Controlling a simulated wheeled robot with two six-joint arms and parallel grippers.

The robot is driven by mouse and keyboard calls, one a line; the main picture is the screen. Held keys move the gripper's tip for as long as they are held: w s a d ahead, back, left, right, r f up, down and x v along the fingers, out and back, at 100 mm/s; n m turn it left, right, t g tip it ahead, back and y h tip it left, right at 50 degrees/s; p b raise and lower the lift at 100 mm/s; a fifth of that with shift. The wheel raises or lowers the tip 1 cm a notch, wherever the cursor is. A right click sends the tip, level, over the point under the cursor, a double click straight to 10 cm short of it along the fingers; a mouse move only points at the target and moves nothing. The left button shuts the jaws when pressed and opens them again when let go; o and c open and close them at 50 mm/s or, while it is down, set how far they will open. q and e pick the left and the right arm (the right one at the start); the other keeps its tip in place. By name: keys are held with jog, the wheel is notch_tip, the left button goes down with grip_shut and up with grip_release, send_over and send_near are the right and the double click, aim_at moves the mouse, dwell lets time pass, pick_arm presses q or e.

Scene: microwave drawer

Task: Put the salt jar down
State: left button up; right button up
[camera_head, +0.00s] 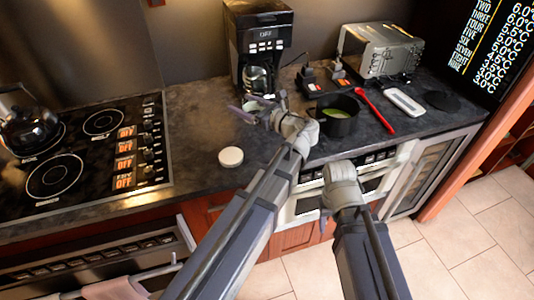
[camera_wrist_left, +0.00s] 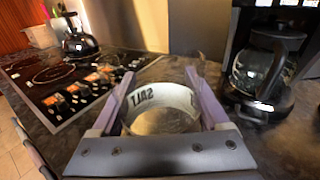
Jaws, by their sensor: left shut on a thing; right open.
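The salt jar (camera_wrist_left: 160,101), white with dark SALT lettering, sits between the two fingers of my left gripper (camera_wrist_left: 163,98) in the left wrist view. The lettering appears upside down there. In the head view, my left gripper (camera_head: 255,108) is over the counter in front of the coffee maker, and the jar is mostly hidden there. I cannot tell whether the jar touches the counter. My right gripper (camera_head: 326,217) is in front of the counter's edge, with its fingers mostly hidden; no held object shows.
A white round lid-like thing (camera_head: 230,157) lies on the dark counter (camera_head: 200,130). The coffee maker (camera_head: 258,40) stands behind my left gripper. A black pot (camera_head: 338,122) and a red spoon (camera_head: 375,110) are to the right. The stove (camera_head: 85,150) is at the left.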

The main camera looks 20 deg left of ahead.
pick_arm(q)
jog(key=w+d+f+m+t+b, duration=0.2)
jog(key=w+d+f+t, duration=0.1)
jog(key=d, duration=0.2)
jog(key=shift+h, duration=0.4)
notch_tip(320, 180, down, 10)
jog(key=b, duration=1)
jog(key=shift+r, duration=0.3)
pick_arm(e)
notch_tip(320, 180, down, 14)
jog(key=shift+r, duration=0.15)
pick_arm(q)
jog(key=o, duration=1.3)
jog(key=shift+c, duration=0.2)
